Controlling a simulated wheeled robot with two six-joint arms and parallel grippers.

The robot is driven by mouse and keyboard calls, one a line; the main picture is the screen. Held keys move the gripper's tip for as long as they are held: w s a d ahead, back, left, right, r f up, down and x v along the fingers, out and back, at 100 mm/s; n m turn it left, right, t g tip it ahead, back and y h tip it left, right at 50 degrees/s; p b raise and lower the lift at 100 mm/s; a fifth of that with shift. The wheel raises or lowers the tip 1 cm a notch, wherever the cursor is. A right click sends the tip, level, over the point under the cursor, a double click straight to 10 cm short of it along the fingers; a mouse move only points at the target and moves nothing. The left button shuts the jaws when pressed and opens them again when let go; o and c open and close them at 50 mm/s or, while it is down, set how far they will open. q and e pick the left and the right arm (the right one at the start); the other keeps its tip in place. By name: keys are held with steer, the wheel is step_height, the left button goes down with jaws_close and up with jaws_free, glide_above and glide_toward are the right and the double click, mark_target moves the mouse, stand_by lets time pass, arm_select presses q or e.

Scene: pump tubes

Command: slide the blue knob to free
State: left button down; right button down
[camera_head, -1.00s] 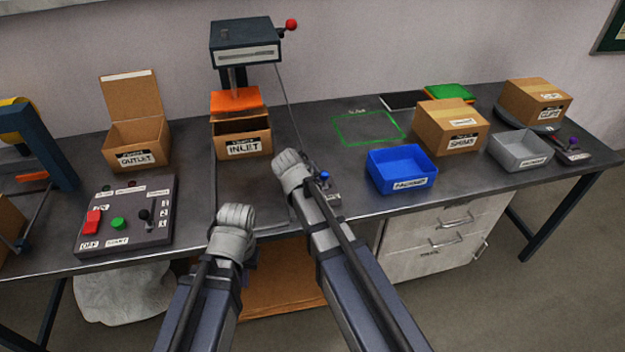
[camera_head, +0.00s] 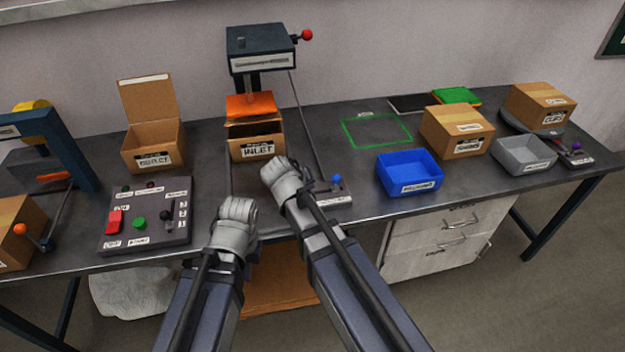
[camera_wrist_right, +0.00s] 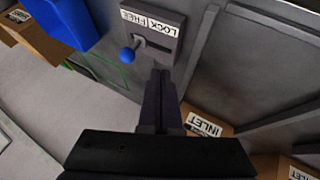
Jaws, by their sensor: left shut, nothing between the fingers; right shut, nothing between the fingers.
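The blue knob (camera_head: 337,179) stands on a small grey plate (camera_head: 341,200) near the bench's front edge, right of the INLET box. My right gripper (camera_head: 273,168) is left of the knob in the head view. Its fingers (camera_wrist_right: 161,76) are shut and empty, just beside the plate and apart from the knob. My left gripper (camera_head: 238,207) is shut and empty, low in front of the bench.
The INLET box (camera_head: 256,149) stands under a press with a red knob (camera_head: 307,34). A blue bin (camera_head: 410,185) is right of the plate. A control panel (camera_head: 145,241) is at left. Green-outlined bench space is clear.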

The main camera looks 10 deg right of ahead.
steer(key=shift+p+v, duration=0.65)
steer(key=shift+v, duration=0.75)
steer(key=s+a+f+n+g+y, duration=0.1)
steer(key=s+a+f+g+y, duration=0.1)
steer(key=s, duration=0.8)
steer(key=s+a+f+n+g+y, duration=0.1)
steer(key=s+a+f+n+g, duration=0.1)
steer(key=s, duration=0.7)
steer(key=a+f+g, duration=0.1)
steer(key=a+g, duration=0.1)
steer(key=a, duration=0.1)
steer(key=shift+s+g+y, duration=0.3)
steer(key=shift+s+y, duration=0.05)
steer(key=shift+y, duration=0.05)
